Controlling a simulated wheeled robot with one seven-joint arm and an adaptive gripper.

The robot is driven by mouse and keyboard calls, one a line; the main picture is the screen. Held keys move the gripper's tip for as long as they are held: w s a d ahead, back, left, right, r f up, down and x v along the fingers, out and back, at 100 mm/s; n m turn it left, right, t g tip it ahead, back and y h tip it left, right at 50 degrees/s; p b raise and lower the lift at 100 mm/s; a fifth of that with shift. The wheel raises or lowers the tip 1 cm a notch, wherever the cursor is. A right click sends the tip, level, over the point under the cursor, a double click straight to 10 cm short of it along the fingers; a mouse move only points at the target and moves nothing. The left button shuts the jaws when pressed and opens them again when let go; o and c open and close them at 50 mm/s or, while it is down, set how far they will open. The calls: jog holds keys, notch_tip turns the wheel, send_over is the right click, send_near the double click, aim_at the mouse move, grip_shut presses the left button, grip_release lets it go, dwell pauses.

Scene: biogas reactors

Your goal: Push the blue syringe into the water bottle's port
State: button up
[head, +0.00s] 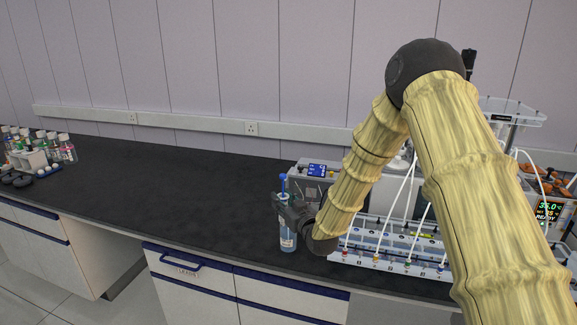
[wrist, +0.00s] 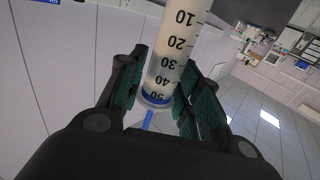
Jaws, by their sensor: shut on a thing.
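The blue syringe (wrist: 178,50) has a clear barrel with a black scale, a blue ring at its 50 end and a thin blue rod. My gripper (wrist: 163,85) is shut on the barrel, with a green-padded finger on each side.
A white rack (head: 395,262) with tubes is to the right, partly behind my arm. A unit with a lit display (head: 548,210) stands far right. Several bottles (head: 55,150) stand far left. The bench (head: 170,185) between is clear.

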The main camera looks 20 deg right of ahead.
jog(key=w+d+r+p, duration=0.1)
jog(key=w+d+r, duration=0.25)
jog(key=r, duration=0.45)
jog(key=f, duration=0.1)
jog(key=f+b, duration=0.1)
jog(key=f, duration=0.1)
jog(key=w+f, duration=0.1)
jog(key=f, duration=0.1)
jog(key=shift+a+b, duration=0.25)
jog(key=shift+b, duration=0.1)
jog(key=shift+s, duration=0.15)
dwell(0.5)
jog(key=shift+f+b, duration=0.95)
jog(key=shift+b, duration=0.15)
dwell(2.0)
dwell(0.3)
jog(key=o, duration=1.1)
